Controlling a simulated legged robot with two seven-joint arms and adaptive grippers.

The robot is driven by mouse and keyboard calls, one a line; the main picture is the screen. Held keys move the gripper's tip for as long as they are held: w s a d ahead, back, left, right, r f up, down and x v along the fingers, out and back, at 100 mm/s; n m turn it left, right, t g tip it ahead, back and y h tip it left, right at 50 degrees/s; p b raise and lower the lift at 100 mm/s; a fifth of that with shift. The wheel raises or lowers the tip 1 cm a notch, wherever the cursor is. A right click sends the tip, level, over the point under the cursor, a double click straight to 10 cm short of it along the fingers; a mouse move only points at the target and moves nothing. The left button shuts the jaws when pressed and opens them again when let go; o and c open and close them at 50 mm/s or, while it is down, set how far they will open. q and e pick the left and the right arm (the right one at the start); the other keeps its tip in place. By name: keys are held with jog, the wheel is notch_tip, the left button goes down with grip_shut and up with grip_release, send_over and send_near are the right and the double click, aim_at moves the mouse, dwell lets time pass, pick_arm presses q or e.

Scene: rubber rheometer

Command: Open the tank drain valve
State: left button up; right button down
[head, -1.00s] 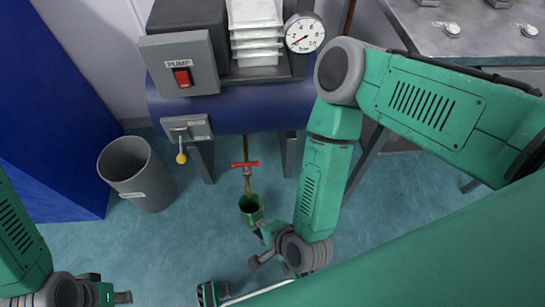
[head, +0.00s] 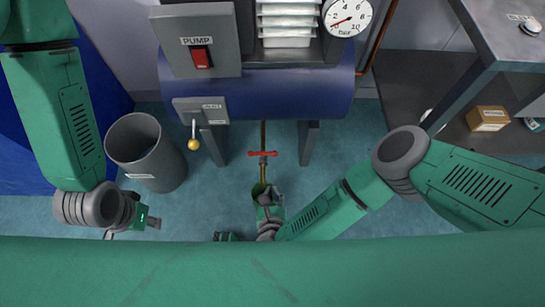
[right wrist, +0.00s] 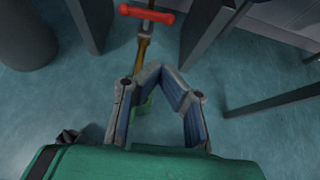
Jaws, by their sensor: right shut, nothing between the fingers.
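The drain valve has a red handle (head: 262,154) lying crosswise on a thin brass pipe (head: 263,135) below the blue tank (head: 290,95). The red handle also shows at the top of the right wrist view (right wrist: 147,13). A green cup (head: 257,189) sits under the pipe, partly hidden by my right gripper (head: 268,194). In the right wrist view my right gripper (right wrist: 155,70) is shut and empty, its tips apart from the handle and nearer to me. My left gripper (head: 152,222) is at the lower left, far from the valve; its fingers are unclear.
A grey bin (head: 147,150) stands left of the tank. A small lever with a yellow knob (head: 193,144) hangs at the tank's left end. Tank legs (head: 307,142) flank the valve. A pump switch box (head: 199,42) and gauge (head: 347,15) are above.

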jog(key=shift+w+f, duration=0.1)
jog(key=b, duration=0.4)
send_near(263, 155)
notch_tip(263, 155, down, 4)
jog(key=w+d, duration=0.3)
jog(key=shift+w+a+b, duration=0.2)
jog(key=shift+w+b, duration=0.3)
jog(key=shift+w, duration=1.25)
